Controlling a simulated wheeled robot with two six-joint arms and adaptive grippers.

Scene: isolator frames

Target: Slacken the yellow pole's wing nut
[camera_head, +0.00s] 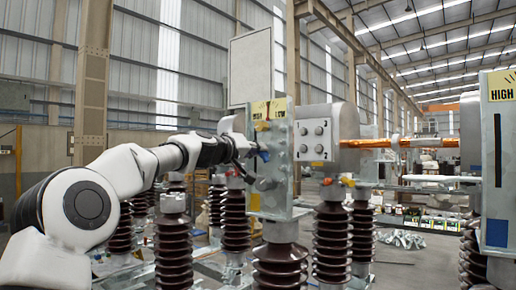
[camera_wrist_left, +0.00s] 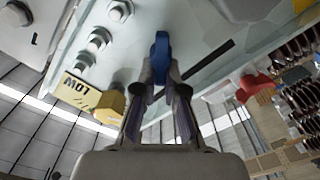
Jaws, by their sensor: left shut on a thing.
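In the left wrist view my left gripper (camera_wrist_left: 162,75) is shut on a blue wing nut (camera_wrist_left: 162,45) in front of a pale metal plate (camera_wrist_left: 205,68). In the head view the gripper (camera_head: 250,148) reaches the left side of the upright plate (camera_head: 283,170), with a bit of the blue nut (camera_head: 264,155) showing. A yellow part (camera_wrist_left: 112,103) sits beside the LOW label in the left wrist view, apart from the fingers. A red wing nut (camera_wrist_left: 255,86) is to the right. My right gripper is not in view.
Large bolts (camera_wrist_left: 98,40) stand out from the plate near the fingers. Brown ribbed insulators (camera_head: 280,265) carry the plate, and more stand behind. A grey cabinet (camera_head: 497,160) marked HIGH stands at the right. A copper bar (camera_head: 375,143) runs toward it.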

